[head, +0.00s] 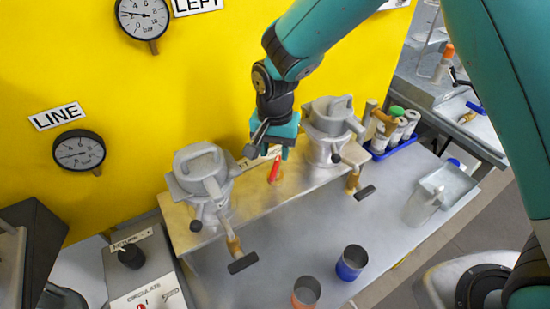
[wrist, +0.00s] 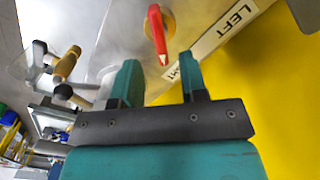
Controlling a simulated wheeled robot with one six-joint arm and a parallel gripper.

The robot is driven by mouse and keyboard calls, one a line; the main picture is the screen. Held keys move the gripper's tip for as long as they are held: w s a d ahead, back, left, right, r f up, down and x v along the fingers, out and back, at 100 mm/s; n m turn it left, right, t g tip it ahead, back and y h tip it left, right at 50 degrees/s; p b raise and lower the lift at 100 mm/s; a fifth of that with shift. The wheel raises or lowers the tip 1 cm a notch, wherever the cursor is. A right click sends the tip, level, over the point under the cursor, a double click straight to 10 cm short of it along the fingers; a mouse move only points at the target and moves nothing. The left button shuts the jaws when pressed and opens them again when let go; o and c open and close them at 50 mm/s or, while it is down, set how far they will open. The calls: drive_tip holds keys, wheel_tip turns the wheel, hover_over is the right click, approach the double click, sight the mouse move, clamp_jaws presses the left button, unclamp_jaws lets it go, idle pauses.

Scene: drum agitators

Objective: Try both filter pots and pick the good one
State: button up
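Two grey filter pots with lids stand on a beige ledge, the left pot (head: 203,178) and the right pot (head: 330,128). Each has a brass outlet with a black handle, left (head: 236,250) and right (head: 356,182). Between the pots a red lever (head: 274,170) sits at the ledge; it also shows in the wrist view (wrist: 157,35) on a brass disc beside a LEFT label (wrist: 232,24). My gripper (head: 268,152) is just above the red lever, in front of the yellow wall. In the wrist view its fingers (wrist: 160,80) are apart and empty, with the lever beyond them.
A blue-banded metal cup (head: 352,263) and an orange-banded cup (head: 306,292) stand on the grey bench. Gauges marked LEFT (head: 143,17) and LINE (head: 79,151) hang on the wall. A CIRCULATE box (head: 140,268) is at left; a blue bottle rack (head: 395,146) and clear jug (head: 420,206) at right.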

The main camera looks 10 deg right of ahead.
sight(275, 165)
wheel_tip(275, 165, down, 5)
drive_tip(key=shift+p, duration=0.45)
clamp_jaws()
